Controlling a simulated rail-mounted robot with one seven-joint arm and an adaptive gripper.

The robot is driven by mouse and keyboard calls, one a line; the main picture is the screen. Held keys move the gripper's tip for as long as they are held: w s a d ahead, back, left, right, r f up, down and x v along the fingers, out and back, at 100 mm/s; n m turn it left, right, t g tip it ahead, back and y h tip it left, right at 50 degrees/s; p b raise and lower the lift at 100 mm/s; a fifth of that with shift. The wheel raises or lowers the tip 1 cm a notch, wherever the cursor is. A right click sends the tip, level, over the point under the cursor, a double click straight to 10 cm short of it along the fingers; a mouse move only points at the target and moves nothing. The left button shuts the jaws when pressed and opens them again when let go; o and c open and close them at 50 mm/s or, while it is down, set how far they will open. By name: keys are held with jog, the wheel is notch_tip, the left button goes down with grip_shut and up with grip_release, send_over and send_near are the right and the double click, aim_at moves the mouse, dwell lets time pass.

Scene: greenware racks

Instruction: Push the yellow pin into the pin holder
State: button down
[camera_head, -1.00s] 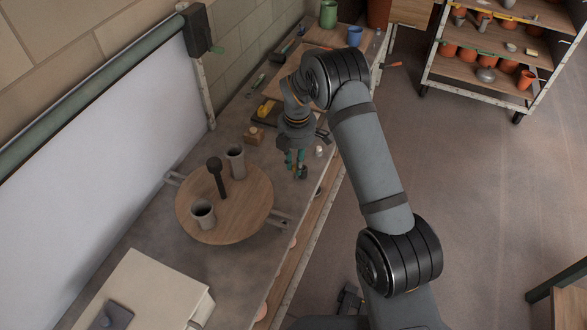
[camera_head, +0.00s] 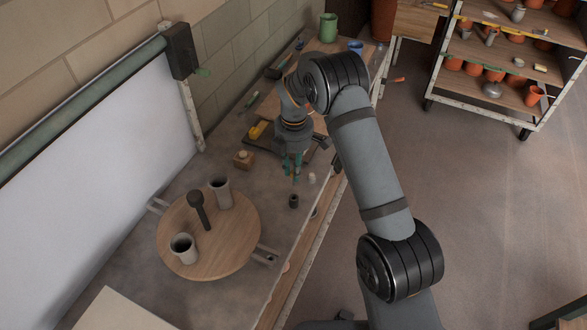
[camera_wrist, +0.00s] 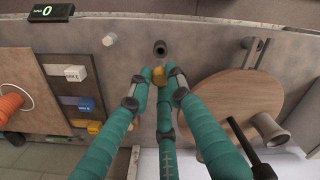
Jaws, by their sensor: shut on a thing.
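A small yellow piece (camera_wrist: 181,73), seemingly the yellow pin, shows between my teal fingertips in the wrist view. My gripper (camera_head: 294,172) is shut on it, above the bench, with fingers pointing down. A short dark hollow cylinder (camera_head: 293,201), which looks like the pin holder, stands upright on the bench near the front edge. It also shows in the wrist view (camera_wrist: 160,48), just beyond my fingertips and apart from them. The pin's lower end and its height above the bench cannot be made out.
A round wooden turntable (camera_head: 233,248) carries two grey cups and a dark upright tool. A small white cylinder (camera_head: 312,178) stands right of the holder. A wooden block (camera_head: 243,159) lies left of my gripper.

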aim_at(294, 184)
jog(key=shift+f+b, duration=2.15)
jog(key=shift+f, duration=0.65)
jog(key=shift+f, duration=0.25)
jog(key=shift+f, duration=0.3)
jog(key=shift+f, duration=0.2)
jog(key=shift+f, duration=0.35)
jog(key=shift+f, duration=0.35)
jog(key=shift+f, duration=0.3)
jog(key=shift+f, duration=1)
dwell(1.5)
